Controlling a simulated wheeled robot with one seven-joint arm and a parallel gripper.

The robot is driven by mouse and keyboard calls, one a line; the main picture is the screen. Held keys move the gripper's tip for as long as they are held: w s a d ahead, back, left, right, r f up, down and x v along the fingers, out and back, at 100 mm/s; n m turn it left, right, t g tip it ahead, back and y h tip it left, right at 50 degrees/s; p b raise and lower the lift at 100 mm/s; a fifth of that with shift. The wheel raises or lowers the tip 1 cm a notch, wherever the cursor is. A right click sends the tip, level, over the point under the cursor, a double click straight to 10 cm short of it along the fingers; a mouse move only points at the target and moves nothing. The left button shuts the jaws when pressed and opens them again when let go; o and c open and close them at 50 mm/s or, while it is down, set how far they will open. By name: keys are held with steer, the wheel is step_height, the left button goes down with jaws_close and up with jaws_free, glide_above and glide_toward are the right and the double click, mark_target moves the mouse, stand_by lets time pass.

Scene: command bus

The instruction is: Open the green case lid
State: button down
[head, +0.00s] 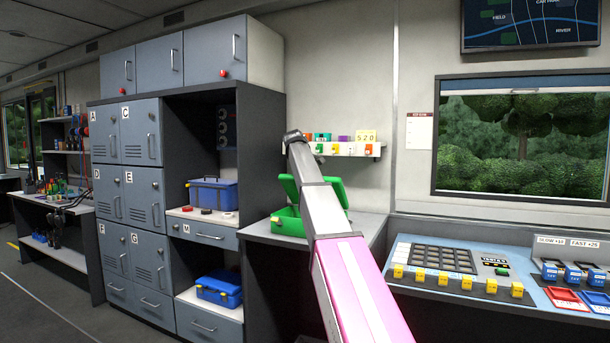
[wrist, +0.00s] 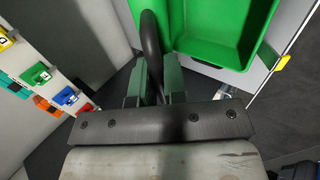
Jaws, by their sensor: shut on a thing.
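The green case (head: 288,224) stands on the grey counter in the head view. Its lid (head: 333,191) is raised at an angle above the base, and my arm hides part of both. In the wrist view, my gripper (wrist: 156,84) is shut on a dark curved handle (wrist: 150,42), which passes between the two fingers. A green hollow part of the case (wrist: 215,28) shows just beyond the fingers. My gripper is hidden behind the arm in the head view.
A wall shelf (head: 345,152) with several small coloured items is behind the case; these also show at left in the wrist view. Blue cases (head: 213,194) sit in the cabinet at left. A control console (head: 445,268) is at right.

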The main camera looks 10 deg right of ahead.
steer(key=c, duration=1.2)
jaws_free()
steer(key=v, duration=1)
steer(key=shift+s+a+r, duration=0.15)
steer(key=shift+s+r, duration=0.05)
steer(key=shift+r, duration=0.1)
